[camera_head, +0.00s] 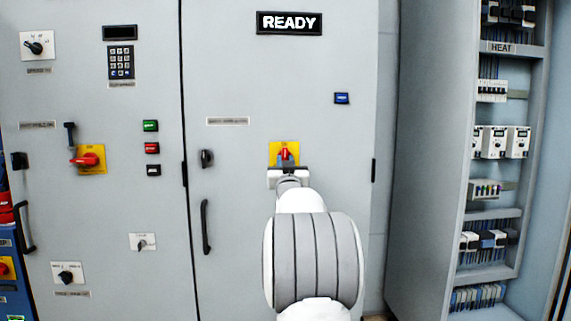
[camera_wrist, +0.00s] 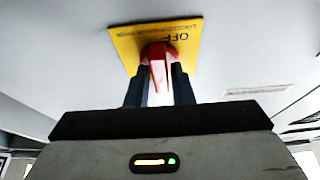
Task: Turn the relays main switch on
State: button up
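The relays main switch is a red rotary handle (camera_head: 285,154) on a yellow plate (camera_head: 273,147), on the right-hand door of the grey cabinet. The handle looks upright in the head view. In the wrist view the red handle (camera_wrist: 160,62) stands out from the yellow plate (camera_wrist: 128,50), where the word OFF shows upside down. My gripper (camera_wrist: 160,77) has one dark finger on each side of the handle, close against it, and looks shut on it. In the head view my white arm hides the fingers and the area below the switch.
A lit READY sign (camera_head: 289,23) is above. Another red switch (camera_head: 88,159) on a yellow plate sits on the left door. Long door handle (camera_head: 205,227) is left of my arm. An open relay cabinet (camera_head: 425,160) stands at right. A blue button (camera_head: 341,98) is up right.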

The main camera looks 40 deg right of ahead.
jog(key=o, duration=0.3)
jog(key=shift+v, duration=3.95)
jog(key=shift+w+a+r, duration=0.1)
